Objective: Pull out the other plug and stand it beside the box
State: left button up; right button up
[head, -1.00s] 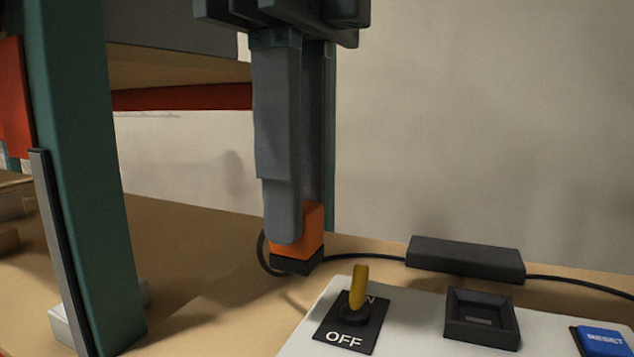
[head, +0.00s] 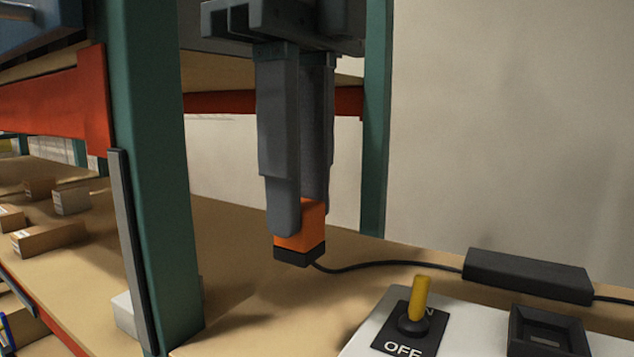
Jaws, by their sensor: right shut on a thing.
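An orange plug (head: 298,238) with a black lower end is held between the fingers of my right gripper (head: 298,215), which points down. The plug is upright, left of the white box (head: 453,330); I cannot tell whether its base touches the tabletop. A black cable runs right from the plug to a black bar-shaped block (head: 528,275) behind the box. The box top carries a yellow toggle lever (head: 418,298) on an OFF plate and an empty-looking black square socket (head: 546,332). My left gripper is not in view.
A green rack post (head: 160,180) stands left of the gripper, another (head: 376,130) behind it. A small white block (head: 127,315) sits at the near post's foot. Several cardboard boxes (head: 50,238) lie far left. The wooden tabletop (head: 235,290) left of the plug is clear.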

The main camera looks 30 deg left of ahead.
jog(key=shift+a, duration=0.8)
jog(key=shift+s+a, duration=0.1)
dwell(0.8)
jog(key=shift+f, duration=0.1)
jog(key=shift+f+b, duration=3.1)
jog(key=shift+f, duration=1.55)
jog(key=o, duration=1.1)
jog(key=shift+o, duration=0.2)
